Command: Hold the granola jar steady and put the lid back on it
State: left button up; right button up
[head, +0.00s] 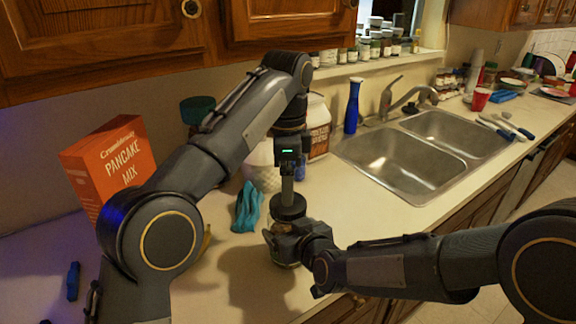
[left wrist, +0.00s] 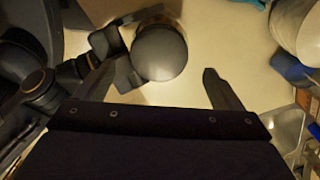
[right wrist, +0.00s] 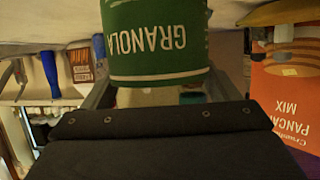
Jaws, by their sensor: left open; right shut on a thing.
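The granola jar (head: 281,252) stands near the counter's front edge, mostly hidden by my right gripper (head: 297,240). In the right wrist view its green label with "GRANOLA" (right wrist: 155,38) shows upside down between the fingers of my right gripper (right wrist: 155,88), which is shut on the jar. The dark round lid (head: 288,208) is over the jar's top; I cannot tell whether it is fully seated. My left gripper (head: 287,190) points down just above the lid. In the left wrist view the lid (left wrist: 160,52) lies by the left finger of my open left gripper (left wrist: 165,78), apart from the right finger.
A pancake mix box (head: 122,160) stands at the left. A teal cloth (head: 246,208), a white-and-brown labelled container (head: 319,130) and a blue bottle (head: 352,106) are behind the jar. The double sink (head: 400,160) lies to the right. Bare counter (head: 350,215) is between jar and sink.

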pick_arm(q)
jog(key=n, duration=0.5)
jog(key=shift+r, duration=0.1)
jog(key=n, duration=0.3)
jog(key=shift+r, duration=0.1)
jog(key=n, duration=0.5)
jog(key=shift+r, duration=0.2)
jog(key=n, duration=0.2)
jog(key=shift+n, duration=0.4)
jog(key=n, duration=0.4)
jog(key=shift+r+n, duration=0.3)
jog(key=shift+n, duration=0.1)
jog(key=n, duration=0.5)
jog(key=shift+d+r, duration=0.1)
jog(key=shift+r, duration=0.1)
jog(key=n, duration=0.4)
jog(key=shift+r, duration=0.15)
jog(key=n, duration=0.3)
jog(key=shift+s+r+n, duration=0.1)
jog(key=shift+r+n, duration=0.05)
jog(key=shift+n, duration=0.25)
